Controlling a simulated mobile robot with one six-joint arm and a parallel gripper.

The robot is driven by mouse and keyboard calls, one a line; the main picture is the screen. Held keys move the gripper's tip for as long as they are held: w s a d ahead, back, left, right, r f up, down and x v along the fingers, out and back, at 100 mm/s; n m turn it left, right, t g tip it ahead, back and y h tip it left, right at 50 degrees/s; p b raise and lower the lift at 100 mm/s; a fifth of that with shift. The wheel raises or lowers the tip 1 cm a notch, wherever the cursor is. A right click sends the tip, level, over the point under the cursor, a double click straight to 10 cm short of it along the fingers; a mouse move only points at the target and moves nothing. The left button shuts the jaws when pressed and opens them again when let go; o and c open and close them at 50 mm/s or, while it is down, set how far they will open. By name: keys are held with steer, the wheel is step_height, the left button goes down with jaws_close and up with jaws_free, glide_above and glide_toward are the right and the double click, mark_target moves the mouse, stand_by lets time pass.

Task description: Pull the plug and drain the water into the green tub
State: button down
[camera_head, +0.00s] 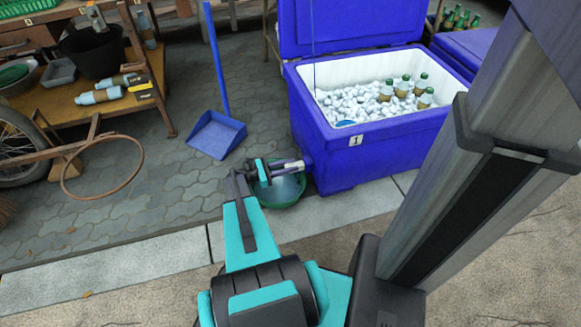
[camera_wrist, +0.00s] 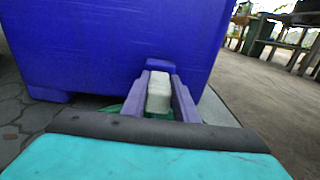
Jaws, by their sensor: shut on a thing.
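The blue cooler (camera_head: 375,140) stands open on the paving, full of ice with several bottles in it. Its blue side wall (camera_wrist: 120,45) fills the upper part of the wrist view. My gripper (camera_head: 295,166) is low at the cooler's near left corner, and its fingers are shut on a pale plug (camera_wrist: 158,92). The plug is close to the cooler wall; I cannot tell whether it is still seated in it. The green tub (camera_head: 290,200) sits on the ground under my gripper, beside the cooler, partly hidden by my arm. Its inside looks pale and glossy.
A blue dustpan (camera_head: 217,136) with a long handle stands left of the cooler. A rusty hoop (camera_head: 103,170) and a wooden shelf (camera_head: 110,105) with bottles are further left. A second blue cooler (camera_head: 468,50) is at the right. Paving left of the tub is clear.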

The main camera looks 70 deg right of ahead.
steer(key=c, duration=1.5)
jaws_free()
steer(key=shift+w+a, duration=0.1)
steer(key=shift+a, duration=0.15)
steer(key=shift+c, duration=0.2)
steer(key=shift+o, duration=0.7)
steer(key=shift+d, duration=0.15)
steer(key=p+v, duration=0.3)
steer(key=v, duration=1)
steer(key=shift+w+a+p, duration=0.25)
steer(key=shift+p, duration=0.15)
